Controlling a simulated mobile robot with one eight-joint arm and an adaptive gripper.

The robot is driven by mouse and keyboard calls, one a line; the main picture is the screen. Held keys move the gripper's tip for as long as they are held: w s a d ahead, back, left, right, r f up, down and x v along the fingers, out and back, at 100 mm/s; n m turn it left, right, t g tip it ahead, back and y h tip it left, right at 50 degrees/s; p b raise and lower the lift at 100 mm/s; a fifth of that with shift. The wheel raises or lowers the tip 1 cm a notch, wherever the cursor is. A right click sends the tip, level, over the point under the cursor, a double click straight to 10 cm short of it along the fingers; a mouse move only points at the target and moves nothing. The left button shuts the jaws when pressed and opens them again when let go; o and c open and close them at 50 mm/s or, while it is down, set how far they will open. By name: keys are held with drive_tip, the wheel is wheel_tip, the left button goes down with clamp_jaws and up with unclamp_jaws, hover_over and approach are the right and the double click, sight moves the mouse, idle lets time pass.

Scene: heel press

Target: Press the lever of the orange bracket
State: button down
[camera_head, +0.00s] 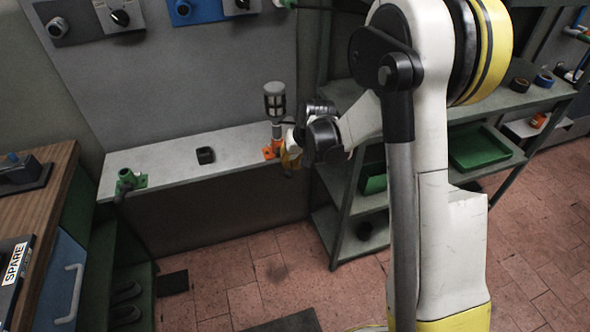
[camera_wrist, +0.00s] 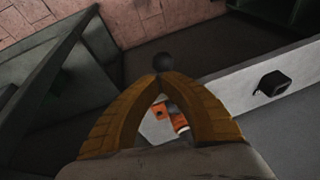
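The orange bracket (camera_head: 269,153) is fixed at the right part of the front edge of the pale shelf. In the wrist view the orange bracket (camera_wrist: 158,111) shows in the gap between my fingers. A dark round knob (camera_wrist: 163,62) appears just past my fingertips; it looks like the lever's end, but the lever's shaft is hidden by my fingers. My gripper (camera_wrist: 159,76) has its yellow fingertips together. In the head view my gripper (camera_head: 290,160) is right beside the bracket, partly hidden by my wrist. Whether the fingers touch the knob I cannot tell.
A green bracket (camera_head: 127,181) sits at the shelf's left end. A small black block (camera_head: 205,155) lies on the shelf (camera_head: 165,163) between them. A grey lamp-like post (camera_head: 275,100) stands behind the orange bracket. A green rack (camera_head: 343,215) stands close on the right.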

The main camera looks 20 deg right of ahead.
drive_tip(key=shift+w+f+b, duration=0.1)
drive_tip(key=shift+f+b, duration=0.3)
drive_tip(key=shift+f, duration=0.7)
idle(0.6)
